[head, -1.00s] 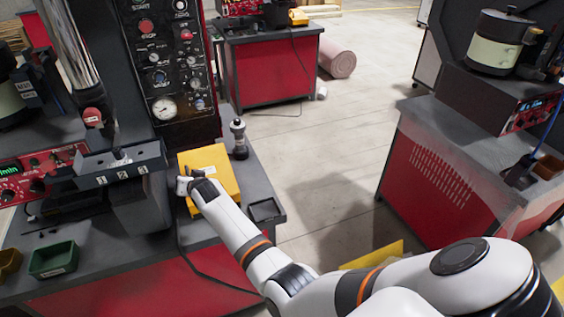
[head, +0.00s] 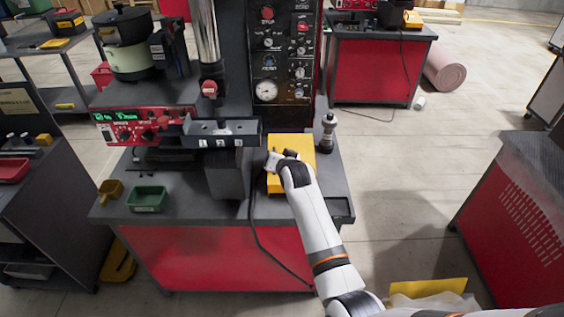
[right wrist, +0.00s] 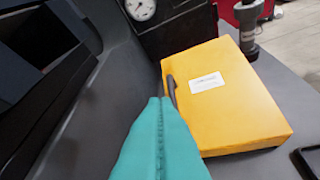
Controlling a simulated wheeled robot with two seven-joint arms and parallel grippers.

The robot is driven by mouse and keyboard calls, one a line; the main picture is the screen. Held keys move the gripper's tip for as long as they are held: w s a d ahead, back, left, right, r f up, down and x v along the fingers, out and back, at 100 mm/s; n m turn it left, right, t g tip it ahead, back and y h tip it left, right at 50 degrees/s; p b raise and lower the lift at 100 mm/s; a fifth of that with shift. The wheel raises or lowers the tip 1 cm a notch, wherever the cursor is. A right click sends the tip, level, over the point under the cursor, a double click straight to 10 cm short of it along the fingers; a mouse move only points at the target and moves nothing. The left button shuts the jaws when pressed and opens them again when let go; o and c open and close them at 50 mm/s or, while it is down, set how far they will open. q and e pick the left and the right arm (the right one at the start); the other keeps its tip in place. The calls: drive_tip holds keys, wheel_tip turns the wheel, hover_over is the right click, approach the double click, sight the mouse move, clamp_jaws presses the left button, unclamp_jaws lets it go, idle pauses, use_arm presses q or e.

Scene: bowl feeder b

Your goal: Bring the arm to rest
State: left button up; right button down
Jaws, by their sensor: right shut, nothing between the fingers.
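My right arm reaches in from the lower right of the head view. Its gripper (head: 270,163) is over the left part of a yellow box (head: 303,143) on the red and grey workbench (head: 195,212). In the right wrist view the teal fingers (right wrist: 160,104) are pressed together with nothing between them. There the yellow box (right wrist: 235,105), with a white label, lies just beyond and to the right of the fingertips. I cannot tell whether the fingers touch it. My left gripper is in neither view.
A grey-black cylindrical fitting (head: 328,133) stands right of the box. A green bin (head: 147,198) sits at the bench's left. Open floor lies to the right.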

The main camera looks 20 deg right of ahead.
drive_tip(key=v, duration=0.5)
drive_tip(key=s+f+n+g+b, duration=0.15)
drive_tip(key=s+f, duration=0.45)
drive_tip(key=f, duration=0.6)
drive_tip(key=s+a+f+n+g+b, duration=0.1)
drive_tip(key=s+f+n+g, duration=0.1)
drive_tip(key=s+f, duration=0.75)
drive_tip(key=s+f+n+g+b, duration=0.15)
drive_tip(key=s+f, duration=0.25)
drive_tip(key=f, duration=1.1)
drive_tip(key=s+d+f+n+g, duration=0.1)
drive_tip(key=s+f, duration=0.5)
drive_tip(key=s, duration=0.6)
drive_tip(key=s+d+f+n+g+b, duration=0.1)
drive_tip(key=s+d+f+g, duration=0.2)
drive_tip(key=s, duration=1)
drive_tip(key=s+d+f+n+g, duration=0.1)
drive_tip(key=s+f+g, duration=0.1)
drive_tip(key=s+f, duration=0.7)
drive_tip(key=s, duration=0.3)
drive_tip(key=shift+s+d+f, duration=0.4)
